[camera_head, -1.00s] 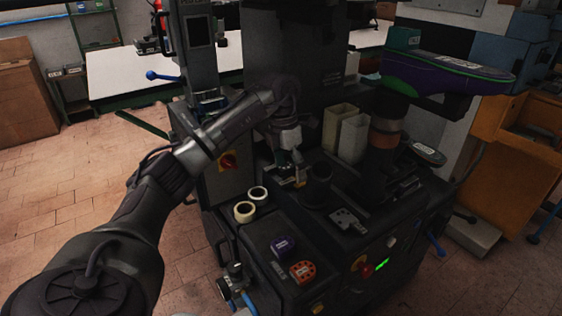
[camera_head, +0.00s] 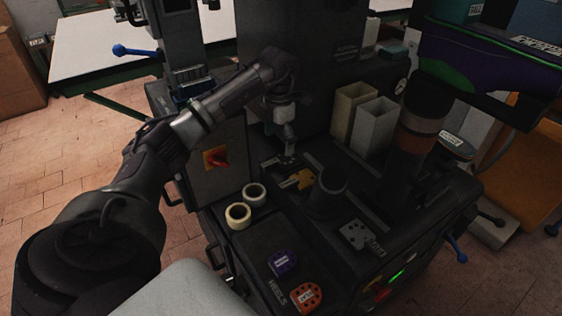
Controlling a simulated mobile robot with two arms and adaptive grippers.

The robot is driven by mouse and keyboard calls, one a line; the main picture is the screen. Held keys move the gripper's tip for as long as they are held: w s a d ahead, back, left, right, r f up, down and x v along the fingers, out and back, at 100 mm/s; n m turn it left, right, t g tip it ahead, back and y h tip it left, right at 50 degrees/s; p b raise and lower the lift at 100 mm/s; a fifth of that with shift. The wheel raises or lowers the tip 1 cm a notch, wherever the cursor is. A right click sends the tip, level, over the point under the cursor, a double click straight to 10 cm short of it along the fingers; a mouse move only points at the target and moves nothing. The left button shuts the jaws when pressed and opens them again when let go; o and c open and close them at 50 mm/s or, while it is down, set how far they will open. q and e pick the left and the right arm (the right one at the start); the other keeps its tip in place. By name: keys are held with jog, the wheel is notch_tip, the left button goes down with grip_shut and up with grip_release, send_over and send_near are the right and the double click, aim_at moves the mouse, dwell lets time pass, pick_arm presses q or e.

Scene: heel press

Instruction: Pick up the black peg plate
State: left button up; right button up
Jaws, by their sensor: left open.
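My left gripper (camera_head: 289,150) points down over the machine's dark work surface, behind a brass-coloured plate (camera_head: 304,178). It is open, and I see nothing held in it. A small dark plate (camera_head: 270,163) lies just by its fingertips; I cannot tell whether they touch it. This may be the black peg plate, but its pegs are too small to make out. A dark grey plate with holes (camera_head: 354,236) lies further right and nearer to me, apart from the gripper. My right gripper is not in view.
A dark round post (camera_head: 327,193) stands right of the gripper. Two pale bins (camera_head: 374,127) stand behind it. A purple-green shoe form (camera_head: 480,62) overhangs at right.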

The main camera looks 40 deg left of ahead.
aim_at(278, 160)
pick_arm(q)
notch_tip(278, 160, down, 6)
jog(key=shift+s+a+r+b, duration=0.1)
jog(key=shift+b, duration=0.25)
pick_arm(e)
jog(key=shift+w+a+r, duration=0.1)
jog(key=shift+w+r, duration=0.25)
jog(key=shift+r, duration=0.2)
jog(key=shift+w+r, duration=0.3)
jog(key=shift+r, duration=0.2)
pick_arm(q)
jog(key=shift+s, duration=0.1)
jog(key=c, duration=1.5)
grip_shut()
